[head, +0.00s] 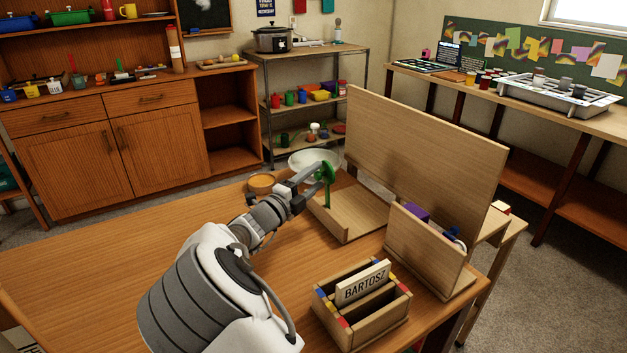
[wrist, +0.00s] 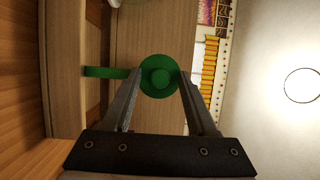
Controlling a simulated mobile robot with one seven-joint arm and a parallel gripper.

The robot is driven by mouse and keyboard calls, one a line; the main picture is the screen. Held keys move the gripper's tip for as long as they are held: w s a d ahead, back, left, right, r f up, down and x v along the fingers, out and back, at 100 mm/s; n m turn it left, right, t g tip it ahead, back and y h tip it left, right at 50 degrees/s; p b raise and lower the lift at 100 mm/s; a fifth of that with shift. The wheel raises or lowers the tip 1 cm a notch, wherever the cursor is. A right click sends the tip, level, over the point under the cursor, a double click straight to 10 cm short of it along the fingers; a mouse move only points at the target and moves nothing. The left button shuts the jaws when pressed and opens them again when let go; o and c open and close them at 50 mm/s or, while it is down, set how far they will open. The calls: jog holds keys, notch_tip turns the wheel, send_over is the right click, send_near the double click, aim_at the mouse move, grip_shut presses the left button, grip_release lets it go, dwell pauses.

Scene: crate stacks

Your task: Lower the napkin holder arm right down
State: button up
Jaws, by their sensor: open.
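The napkin holder arm is green, with a round disc-like knob (wrist: 158,76) and a thin bar (wrist: 105,72) running left from it in the wrist view. In the head view the green arm (head: 327,174) stands at the low wooden tray (head: 356,213), its knob high and its bar hanging down towards the tray's left wall. My gripper (wrist: 159,74) is open, with one finger on each side of the knob. In the head view my gripper (head: 317,175) reaches the knob from the left. Whether the fingers touch the knob, I cannot tell.
A tall wooden panel (head: 425,160) rises behind the tray. A white bowl (head: 315,158) and a round wooden dish (head: 262,183) are close by. A box with a BARTOSZ card (head: 362,283) stands at the front right. The table's left part (head: 90,255) is clear.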

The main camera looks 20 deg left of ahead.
grip_shut()
dwell(1.4)
